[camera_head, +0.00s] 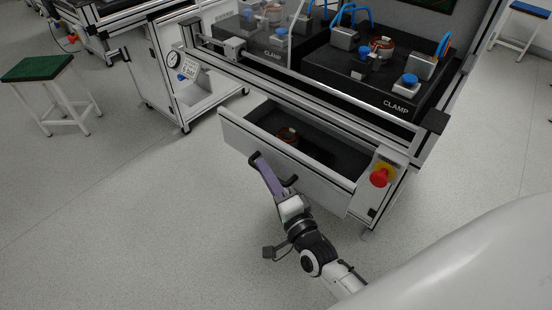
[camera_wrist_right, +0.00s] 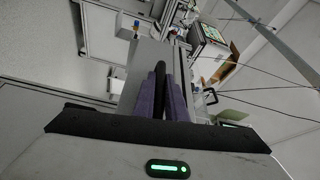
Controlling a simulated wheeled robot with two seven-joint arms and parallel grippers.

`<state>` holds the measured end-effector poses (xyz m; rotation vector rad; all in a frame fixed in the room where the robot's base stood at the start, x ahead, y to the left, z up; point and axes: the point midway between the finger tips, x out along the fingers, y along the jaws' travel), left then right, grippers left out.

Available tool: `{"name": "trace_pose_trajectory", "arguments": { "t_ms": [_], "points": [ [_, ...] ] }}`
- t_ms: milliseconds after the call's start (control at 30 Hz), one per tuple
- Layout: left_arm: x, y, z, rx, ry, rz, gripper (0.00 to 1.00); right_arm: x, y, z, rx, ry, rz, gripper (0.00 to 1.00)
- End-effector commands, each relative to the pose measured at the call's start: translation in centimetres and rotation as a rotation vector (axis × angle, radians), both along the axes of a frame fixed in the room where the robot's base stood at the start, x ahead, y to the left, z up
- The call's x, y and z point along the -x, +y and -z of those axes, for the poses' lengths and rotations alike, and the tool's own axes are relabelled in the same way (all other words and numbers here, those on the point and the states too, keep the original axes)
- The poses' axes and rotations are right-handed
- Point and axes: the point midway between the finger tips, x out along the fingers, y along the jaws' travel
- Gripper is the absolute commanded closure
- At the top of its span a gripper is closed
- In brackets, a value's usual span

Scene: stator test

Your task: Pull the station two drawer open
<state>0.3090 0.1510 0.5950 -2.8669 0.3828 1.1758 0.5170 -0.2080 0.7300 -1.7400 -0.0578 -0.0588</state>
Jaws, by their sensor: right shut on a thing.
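The station drawer (camera_head: 335,196) is pulled out from under the bench, with a white front panel and a dark interior. In the right wrist view the purple fingers (camera_wrist_right: 162,95) are close together around a dark bar (camera_wrist_right: 161,75), with the pale drawer panel behind. My left gripper is not in view.
Two black clamp fixtures (camera_head: 345,85) with blue knobs stand on the bench above the drawer. A red emergency button (camera_head: 379,177) sits at the right of the drawer. A green-topped stool (camera_head: 37,67) stands far left. The floor in front of the drawer is clear.

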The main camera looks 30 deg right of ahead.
Motion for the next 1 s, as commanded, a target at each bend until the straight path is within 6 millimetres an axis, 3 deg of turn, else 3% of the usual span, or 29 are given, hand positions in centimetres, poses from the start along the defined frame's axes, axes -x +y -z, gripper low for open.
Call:
{"name": "trace_pose_trajectory", "arguments": {
  "t_ms": [467, 500, 600, 867, 1000],
  "points": [
    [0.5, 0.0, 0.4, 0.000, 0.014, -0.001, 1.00, 0.3, 0.7, 0.1, 0.002, 0.002, -0.001, 1.00],
    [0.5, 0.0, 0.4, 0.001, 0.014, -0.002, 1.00, 0.3, 0.6, 0.1, 0.002, 0.002, -0.001, 0.85],
    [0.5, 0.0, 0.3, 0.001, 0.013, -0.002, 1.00, 0.3, 0.6, 0.1, 0.001, 0.002, -0.001, 0.70],
    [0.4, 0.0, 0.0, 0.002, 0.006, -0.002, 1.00, 0.3, 0.6, 0.1, 0.001, 0.001, -0.001, 0.70],
    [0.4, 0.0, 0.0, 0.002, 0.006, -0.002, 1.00, 1.2, 0.6, 0.2, 0.001, 0.003, 0.000, 0.70]
  ]
}}
